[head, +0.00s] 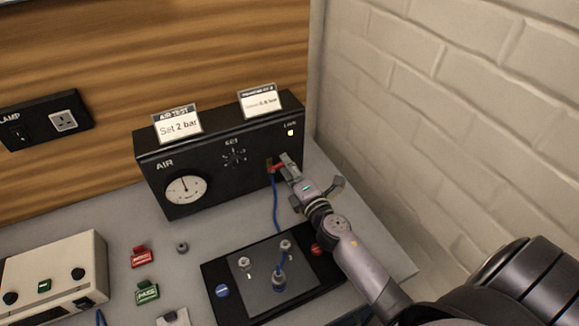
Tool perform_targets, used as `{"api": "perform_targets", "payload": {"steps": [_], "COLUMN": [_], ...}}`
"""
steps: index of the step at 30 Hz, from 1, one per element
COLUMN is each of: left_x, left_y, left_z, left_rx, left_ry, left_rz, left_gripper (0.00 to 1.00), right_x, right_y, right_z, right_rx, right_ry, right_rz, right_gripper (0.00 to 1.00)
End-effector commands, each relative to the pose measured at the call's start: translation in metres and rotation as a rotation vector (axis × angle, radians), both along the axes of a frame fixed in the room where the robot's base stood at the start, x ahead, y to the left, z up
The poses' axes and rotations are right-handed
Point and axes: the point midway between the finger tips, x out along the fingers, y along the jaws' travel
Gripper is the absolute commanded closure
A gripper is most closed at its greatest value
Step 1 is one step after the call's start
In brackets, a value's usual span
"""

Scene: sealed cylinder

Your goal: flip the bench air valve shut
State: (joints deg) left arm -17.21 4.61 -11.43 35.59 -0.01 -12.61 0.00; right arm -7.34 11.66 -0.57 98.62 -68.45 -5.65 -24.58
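The bench air valve shows as a small red lever (278,167) on a brass-coloured fitting, low on the right of the black AIR box's front. A blue hose (275,205) hangs down from it. My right gripper (291,166) is at the lever's right side, with a grey finger close against it or touching it. I cannot tell whether it is in contact, and the finger spacing is unclear. My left gripper is not in view.
A black-edged plate (255,292) with fittings lies in front, partly under my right arm. Red (141,258) and green (147,292) blocks and a cream instrument (50,270) stand to the left. A brick wall (440,120) closes the right side.

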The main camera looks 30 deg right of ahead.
Motion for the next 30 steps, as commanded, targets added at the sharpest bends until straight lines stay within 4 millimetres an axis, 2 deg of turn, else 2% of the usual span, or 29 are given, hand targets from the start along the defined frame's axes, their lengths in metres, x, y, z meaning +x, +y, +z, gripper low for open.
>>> {"api": "perform_targets", "payload": {"steps": [2, 15, 25, 30], "left_x": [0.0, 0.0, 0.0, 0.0], "left_y": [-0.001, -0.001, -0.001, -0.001], "left_z": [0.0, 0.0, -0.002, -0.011], "left_rx": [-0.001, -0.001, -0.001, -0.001], "left_ry": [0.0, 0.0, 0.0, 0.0], "left_rz": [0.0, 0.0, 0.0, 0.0], "left_gripper": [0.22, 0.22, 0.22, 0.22], "right_x": [0.0, -0.001, -0.001, -0.001], "right_y": [0.0, 0.0, 0.0, -0.001], "right_z": [0.0, 0.0, -0.002, -0.01], "right_rx": [0.0, 0.0, 0.015, 0.164], "right_ry": [0.0, 0.0, 0.0, -0.008], "right_rz": [0.0, 0.0, 0.0, 0.001], "right_gripper": [0.7, 0.99, 1.0, 1.0]}}
